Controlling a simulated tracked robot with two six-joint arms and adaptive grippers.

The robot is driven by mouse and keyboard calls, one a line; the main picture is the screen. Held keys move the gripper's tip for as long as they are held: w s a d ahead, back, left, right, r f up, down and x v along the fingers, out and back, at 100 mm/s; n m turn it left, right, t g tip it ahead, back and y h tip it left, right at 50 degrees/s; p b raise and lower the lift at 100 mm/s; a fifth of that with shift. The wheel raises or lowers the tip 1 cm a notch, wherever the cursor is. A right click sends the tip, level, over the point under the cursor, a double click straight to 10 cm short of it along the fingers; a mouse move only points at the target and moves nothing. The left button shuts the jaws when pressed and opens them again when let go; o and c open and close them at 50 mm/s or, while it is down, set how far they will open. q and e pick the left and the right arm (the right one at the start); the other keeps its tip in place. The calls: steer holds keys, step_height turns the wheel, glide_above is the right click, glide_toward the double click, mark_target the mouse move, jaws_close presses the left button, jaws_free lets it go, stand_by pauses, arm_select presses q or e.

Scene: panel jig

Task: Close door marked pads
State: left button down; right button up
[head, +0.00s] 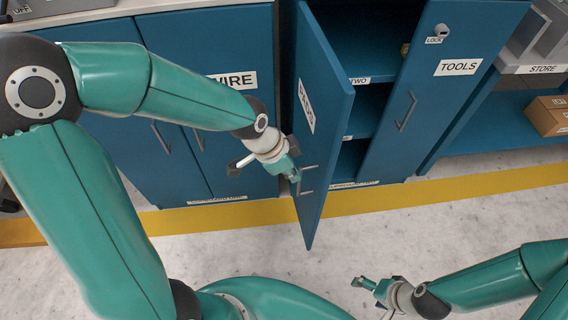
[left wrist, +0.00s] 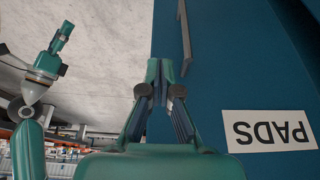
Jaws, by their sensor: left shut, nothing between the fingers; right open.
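The blue door marked PADS (head: 323,110) stands open in the head view, swung out from the cabinet towards me. Its label and bar handle (head: 307,180) are on the side facing left. My left gripper (head: 294,174) is shut and empty beside that labelled face, close to the handle. In the left wrist view the fingertips (left wrist: 160,66) show against the door (left wrist: 210,85), with the handle (left wrist: 184,35) just past them. I cannot tell whether they touch the door. My right gripper (head: 364,283) is open and empty above the floor at the lower right, away from the door.
The cabinet's open bay shows shelves (head: 368,85), one labelled TWO. The TOOLS door (head: 430,90) right of it is closed. The WIRE cabinet (head: 170,160) on the left is closed. A shelf with a cardboard box (head: 548,116) is at the right. A yellow line (head: 240,214) crosses clear floor.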

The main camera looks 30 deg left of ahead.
arm_select(q)
steer(key=w+d+f, duration=0.3)
steer(key=d, duration=0.1)
steer(key=shift+w+f, duration=0.25)
steer(key=shift+f, duration=0.1)
steer(key=shift+d, duration=0.1)
